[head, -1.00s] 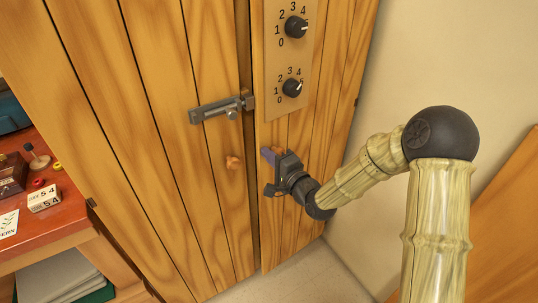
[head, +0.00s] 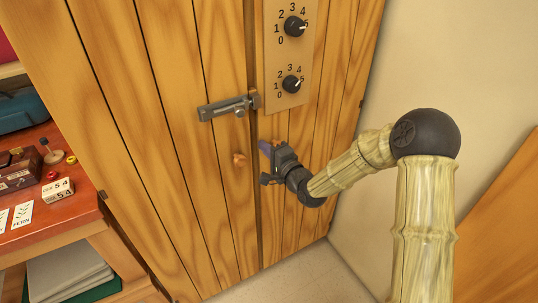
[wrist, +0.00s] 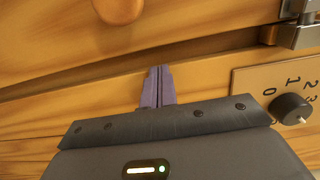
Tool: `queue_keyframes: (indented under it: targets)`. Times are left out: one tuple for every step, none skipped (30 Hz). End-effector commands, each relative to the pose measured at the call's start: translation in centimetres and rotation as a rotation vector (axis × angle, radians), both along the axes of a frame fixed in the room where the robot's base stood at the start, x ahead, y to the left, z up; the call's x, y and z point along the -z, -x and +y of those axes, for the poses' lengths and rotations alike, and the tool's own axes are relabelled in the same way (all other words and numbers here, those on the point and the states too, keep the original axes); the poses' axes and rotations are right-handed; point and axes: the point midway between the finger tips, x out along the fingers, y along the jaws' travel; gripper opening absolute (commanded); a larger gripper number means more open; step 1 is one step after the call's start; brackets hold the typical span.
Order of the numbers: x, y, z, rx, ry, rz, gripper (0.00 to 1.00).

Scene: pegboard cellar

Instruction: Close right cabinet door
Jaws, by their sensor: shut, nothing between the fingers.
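The right cabinet door (head: 316,190) is wooden planks with a dial panel (head: 289,60). It stands nearly level with the left door (head: 165,130), a narrow dark gap between them. The gap also shows in the wrist view (wrist: 205,66), widening toward the right. My gripper (head: 265,147) is shut and empty, its purple fingers at the right door's free edge, below the panel. In the wrist view the fingers (wrist: 157,88) lie together over that edge; I cannot tell whether they press on it. The right door's own knob is not visible.
A metal bolt latch (head: 228,108) sits on the left door beside the gap, above a round wooden knob (head: 240,160). A red table (head: 45,215) with small items stands at the left. A plain wall (head: 440,70) is at the right.

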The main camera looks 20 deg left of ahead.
Motion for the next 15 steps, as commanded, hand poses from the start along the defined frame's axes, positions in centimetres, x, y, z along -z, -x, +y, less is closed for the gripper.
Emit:
queue_keyframes:
  targets:
    - [-0.9, -0.6, 0.1, 0.010, -0.016, -0.018, 0.00]
    - [-1.0, -0.6, 0.1, 0.010, -0.017, -0.018, 0.00]
    - [-1.0, -0.7, 0.1, 0.011, -0.019, -0.018, 0.00]
    - [-1.0, -0.7, 0.1, 0.012, -0.019, -0.018, 0.00]
    - [-1.0, -0.7, 0.0, 0.012, -0.019, -0.019, 0.00]
    - [-1.1, -0.7, 0.0, 0.013, -0.019, -0.019, 0.00]
    - [-1.1, -0.7, 0.0, 0.013, -0.020, -0.020, 0.00]
    - [-1.1, -0.7, 0.0, 0.014, -0.020, -0.020, 0.00]
    - [-1.1, -0.7, 0.0, 0.014, -0.022, -0.019, 0.00]
    - [-1.1, -0.7, -0.1, 0.014, -0.022, -0.019, 0.00]
    - [-1.2, -0.6, -0.1, 0.014, -0.022, -0.019, 0.00]
    - [-1.2, -0.5, -0.3, 0.014, -0.022, -0.019, 0.00]
    - [-1.2, -0.4, -0.4, 0.013, -0.022, -0.019, 0.00]
    - [-1.2, -0.2, -0.6, 0.013, -0.022, -0.019, 0.00]
    - [-1.2, 0.0, -0.9, 0.013, -0.022, -0.019, 0.00]
